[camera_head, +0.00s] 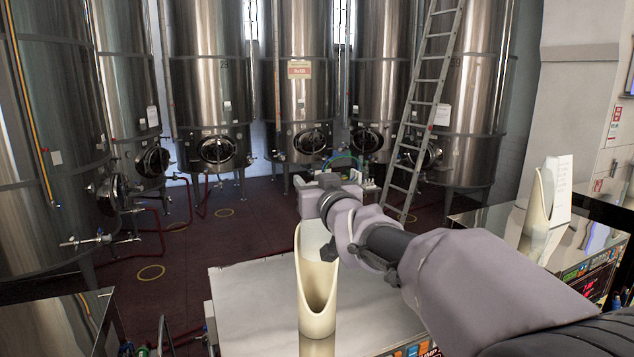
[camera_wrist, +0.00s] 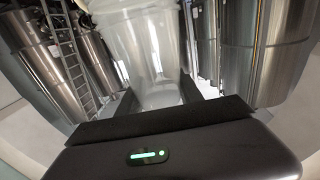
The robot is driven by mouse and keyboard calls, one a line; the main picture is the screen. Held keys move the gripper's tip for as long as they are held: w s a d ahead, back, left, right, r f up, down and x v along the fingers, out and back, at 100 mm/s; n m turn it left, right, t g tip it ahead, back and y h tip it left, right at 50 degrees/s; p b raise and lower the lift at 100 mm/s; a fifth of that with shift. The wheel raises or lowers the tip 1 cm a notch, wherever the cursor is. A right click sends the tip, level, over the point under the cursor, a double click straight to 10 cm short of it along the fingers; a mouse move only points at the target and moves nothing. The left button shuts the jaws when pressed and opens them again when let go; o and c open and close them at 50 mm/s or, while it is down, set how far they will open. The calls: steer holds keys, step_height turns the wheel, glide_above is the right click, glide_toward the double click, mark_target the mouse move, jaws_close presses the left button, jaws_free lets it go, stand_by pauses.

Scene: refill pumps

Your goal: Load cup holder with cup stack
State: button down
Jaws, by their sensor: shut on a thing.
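A cream cup holder (camera_head: 317,314), a tall tube with a slanted open front, stands upright at the middle front in the head view. My gripper (camera_head: 329,250) reaches in from the right, at the upper opening of this holder. In the wrist view my gripper (camera_wrist: 157,92) is shut on a translucent cup stack (camera_wrist: 146,42), with a dark finger on each side of it. In the head view a pale shape in the holder's upper opening may be the stack; I cannot tell how deep it sits. My wrist partly hides that area.
A second cream holder (camera_head: 537,215) stands on a machine at the right, next to a white card (camera_head: 560,185). A light flat machine top (camera_head: 248,290) lies left of the near holder. Large steel tanks (camera_head: 301,80) and a ladder (camera_head: 422,100) stand behind, beyond open dark floor.

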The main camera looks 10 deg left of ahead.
steer(key=shift+w+f+b, duration=0.2)
steer(key=shift+f+b, duration=3.75)
steer(key=shift+f, duration=0.25)
steer(key=c, duration=0.7)
jaws_free()
steer(key=b+v, duration=0.2)
steer(key=v, duration=1.5)
steer(key=shift+s+b, duration=0.2)
steer(key=shift+b, duration=0.2)
